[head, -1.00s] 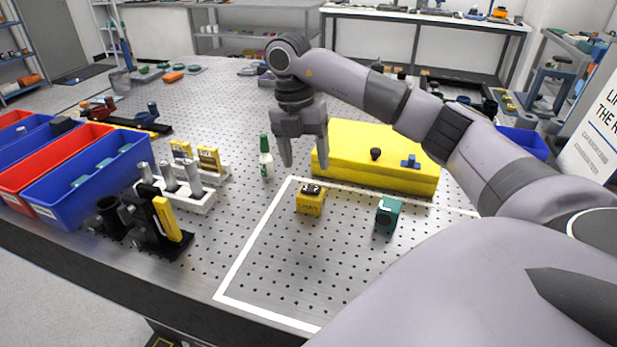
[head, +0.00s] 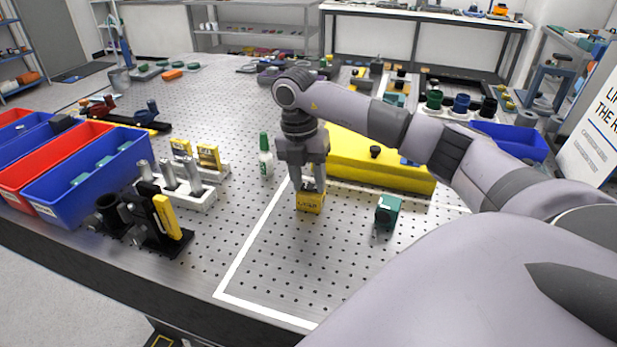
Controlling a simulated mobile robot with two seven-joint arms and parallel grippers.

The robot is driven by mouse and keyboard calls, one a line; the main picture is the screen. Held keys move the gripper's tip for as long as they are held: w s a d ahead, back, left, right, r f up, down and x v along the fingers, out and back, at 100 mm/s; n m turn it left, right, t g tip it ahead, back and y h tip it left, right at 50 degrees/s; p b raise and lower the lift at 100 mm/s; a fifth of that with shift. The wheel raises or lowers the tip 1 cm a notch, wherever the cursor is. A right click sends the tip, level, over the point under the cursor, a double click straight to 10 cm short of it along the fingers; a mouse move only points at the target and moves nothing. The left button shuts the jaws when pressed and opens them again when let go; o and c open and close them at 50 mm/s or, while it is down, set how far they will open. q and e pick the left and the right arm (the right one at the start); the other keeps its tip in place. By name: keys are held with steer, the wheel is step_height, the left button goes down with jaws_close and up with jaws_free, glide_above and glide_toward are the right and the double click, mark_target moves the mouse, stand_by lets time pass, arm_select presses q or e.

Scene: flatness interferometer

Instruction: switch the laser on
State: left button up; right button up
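A small yellow box (head: 310,203) with dark lettering on its front stands on the perforated table, inside the white outline. A dark fitting on its top showed earlier and is now mostly hidden by my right gripper. My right gripper (head: 308,188) points straight down, with its fingertips at the top of this box. The fingers look closer together than before, but I cannot tell whether they hold anything. A larger yellow housing (head: 360,160) with a black knob (head: 375,152) lies behind, partly covered by my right arm. My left gripper is not in view.
A teal block (head: 388,210) stands right of the small box. Mounts with posts (head: 180,185) and blue and red bins (head: 95,180) fill the left side. The front of the outlined area is clear.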

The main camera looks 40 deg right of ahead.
steer(key=shift+c, duration=0.4)
steer(key=shift+s+d+f+b, duration=0.1)
steer(key=shift+b, duration=0.25)
steer(key=shift+s+t+y+b, duration=0.1)
steer(key=shift+t+y+b, duration=0.3)
steer(key=shift+t, duration=0.2)
